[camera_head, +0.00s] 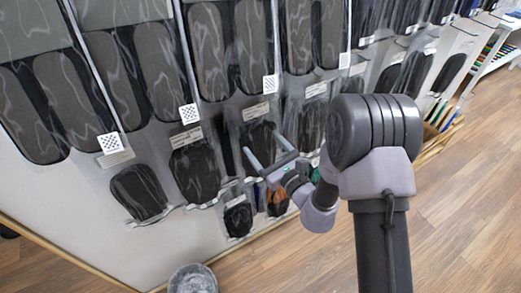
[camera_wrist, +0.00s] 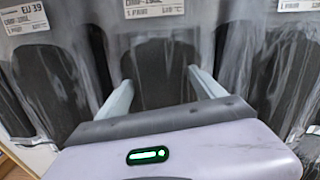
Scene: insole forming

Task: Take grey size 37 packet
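Clear packets of dark grey insoles hang in rows on a pale wall panel. My gripper (camera_head: 265,158) is in front of the lower rows, with its two fingers apart and nothing seen between them. In the wrist view my gripper (camera_wrist: 160,85) points at a dark insole packet (camera_wrist: 158,62) with a white label above it. I cannot tell whether the fingers touch it. A label at the upper left of the wrist view reads like EU 39 (camera_wrist: 22,14). I cannot read a size 37 on any label, so I cannot tell which packet is size 37.
More packets (camera_wrist: 45,85) hang close on the left, and others (camera_wrist: 285,80) on the right. Small packets (camera_head: 238,218), one with an orange part, hang low. A bin (camera_head: 192,280) stands on the floor below. The wooden floor (camera_head: 465,200) at the right is clear.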

